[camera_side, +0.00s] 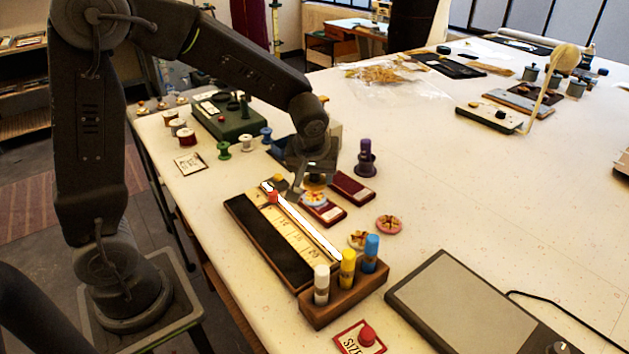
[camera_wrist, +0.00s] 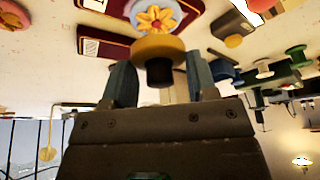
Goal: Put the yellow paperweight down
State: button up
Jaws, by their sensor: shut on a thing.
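The yellow paperweight (camera_wrist: 158,47), a yellow disc with a dark knob, sits between the two fingers of my gripper (camera_wrist: 159,70) in the wrist view. The gripper is shut on it. In the side view my gripper (camera_side: 308,180) points down above a dark red plate, and the paperweight (camera_side: 316,182) is partly hidden by the fingers. A round flower badge (camera_wrist: 155,15) lies on the dark red plate (camera_wrist: 105,48) just beyond the paperweight. In the side view the badge (camera_side: 315,198) shows right under the gripper. I cannot tell whether the paperweight touches it.
A long dark case with a scale strip (camera_side: 262,240) lies left of the gripper, with a red knob (camera_side: 272,197) on it. A wooden rack (camera_side: 345,297) holds several capped tubes.

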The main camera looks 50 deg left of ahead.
jog(key=shift+f, duration=1.15)
jog(key=shift+f, duration=0.2)
jog(key=o, duration=1.1)
jog(key=shift+c, duration=0.2)
jog(key=v, duration=1.2)
jog(key=s+d+r+m+t+h, duration=0.1)
jog(key=s+m, duration=0.3)
jog(key=s, duration=0.4)
jog(key=s+d+r+m+t+h, duration=0.1)
jog(key=s+m+h, duration=0.1)
jog(key=s+m, duration=0.3)
jog(key=s, duration=0.3)
jog(key=shift+r, duration=0.35)
jog(key=shift+s+d, duration=0.1)
